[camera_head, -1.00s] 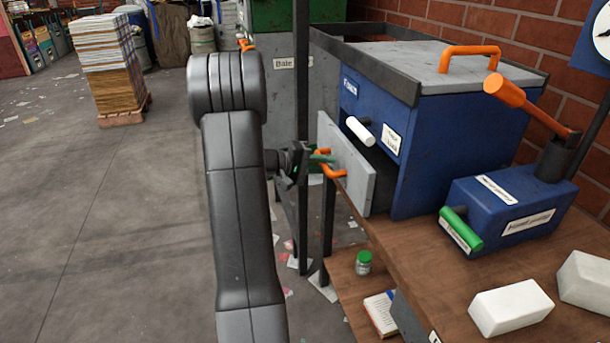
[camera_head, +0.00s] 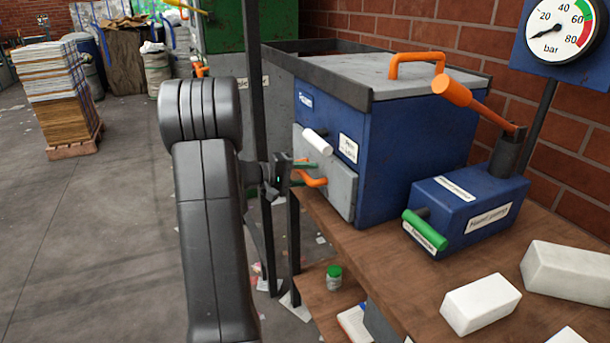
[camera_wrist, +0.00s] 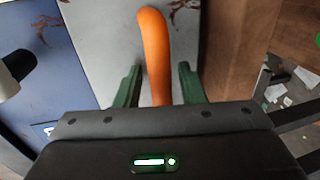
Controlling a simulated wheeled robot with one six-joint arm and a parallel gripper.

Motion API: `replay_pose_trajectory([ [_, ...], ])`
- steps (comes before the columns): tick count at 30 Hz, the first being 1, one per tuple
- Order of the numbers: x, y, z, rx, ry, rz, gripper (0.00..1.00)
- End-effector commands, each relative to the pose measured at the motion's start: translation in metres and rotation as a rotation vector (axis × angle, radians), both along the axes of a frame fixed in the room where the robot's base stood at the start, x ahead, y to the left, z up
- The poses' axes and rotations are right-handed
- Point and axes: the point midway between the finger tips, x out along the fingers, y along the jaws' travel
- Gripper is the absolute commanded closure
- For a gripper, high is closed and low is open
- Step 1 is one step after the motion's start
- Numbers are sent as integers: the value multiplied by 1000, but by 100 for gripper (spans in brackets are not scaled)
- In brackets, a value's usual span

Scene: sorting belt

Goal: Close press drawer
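The blue press (camera_head: 410,135) stands on the wooden bench with its grey drawer front (camera_head: 338,190) close against its left side, looking shut or nearly so. An orange handle (camera_head: 316,182) sticks out from the drawer front. My gripper (camera_head: 304,170) is at this handle, coming from the left. In the wrist view the handle (camera_wrist: 155,50) lies between the two green fingers of my gripper (camera_wrist: 159,80). The fingers are apart, with a visible gap to the handle on the right side. The drawer's inside is hidden.
A white knob (camera_head: 317,141) juts out above the drawer. A blue hand pump (camera_head: 465,208) with a green grip stands right of it on the bench (camera_head: 390,260). White blocks (camera_head: 480,303) lie at the front right. A dark post (camera_head: 255,80) rises behind my gripper.

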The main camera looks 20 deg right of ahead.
Motion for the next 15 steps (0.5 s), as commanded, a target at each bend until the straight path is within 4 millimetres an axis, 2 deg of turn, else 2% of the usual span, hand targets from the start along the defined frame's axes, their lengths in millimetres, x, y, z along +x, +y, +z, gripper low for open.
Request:
replay_pose_trajectory([
  [5, 0, 5, 2, -1, -1, 1, 62],
  [8, 1, 18, 5, -1, -1, 4, 62],
  [15, -1, 69, 16, 0, -1, 5, 62],
])
